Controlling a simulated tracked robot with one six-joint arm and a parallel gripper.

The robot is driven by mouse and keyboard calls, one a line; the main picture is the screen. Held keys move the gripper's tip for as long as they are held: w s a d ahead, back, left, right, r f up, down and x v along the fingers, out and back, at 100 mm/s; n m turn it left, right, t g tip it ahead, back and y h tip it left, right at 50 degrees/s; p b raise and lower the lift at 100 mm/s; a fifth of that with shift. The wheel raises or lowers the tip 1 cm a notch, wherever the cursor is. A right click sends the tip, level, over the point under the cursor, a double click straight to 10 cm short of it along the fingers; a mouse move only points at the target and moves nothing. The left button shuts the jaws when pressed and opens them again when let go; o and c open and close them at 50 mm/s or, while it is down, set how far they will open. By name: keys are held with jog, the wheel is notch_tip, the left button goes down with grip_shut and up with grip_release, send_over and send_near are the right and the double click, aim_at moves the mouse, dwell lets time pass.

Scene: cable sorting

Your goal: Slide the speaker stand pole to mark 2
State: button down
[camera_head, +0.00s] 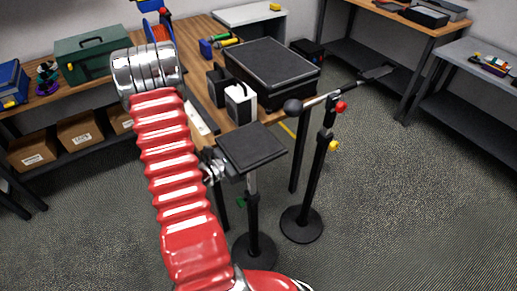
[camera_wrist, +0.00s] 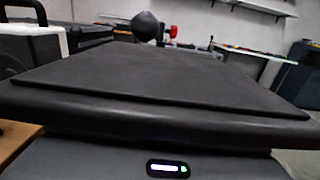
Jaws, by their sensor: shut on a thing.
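The speaker stand has a flat black square top plate (camera_head: 252,149), a dark upright pole (camera_head: 254,212) and a round black base (camera_head: 255,252) on the floor. The plate also fills the middle of the wrist view (camera_wrist: 165,85), very close. My gripper (camera_head: 214,167) is at the left edge of the plate, just under it, and is shut on the stand's top part. The fingertips are mostly hidden, so the exact grip point is unclear. I cannot make out any numbered marks on the pole.
A microphone stand (camera_head: 314,175) with a boom and round base (camera_head: 302,224) stands just right of the speaker stand. A wooden table with a black case (camera_head: 270,72) and a white-fronted box (camera_head: 241,103) lies behind. The carpet at right is free.

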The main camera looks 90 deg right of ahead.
jog(key=shift+w, duration=0.2)
jog(key=c, duration=1.7)
grip_release()
jog(key=shift+o, duration=1.3)
jog(key=shift+s, duration=0.1)
jog(key=v, duration=1.4)
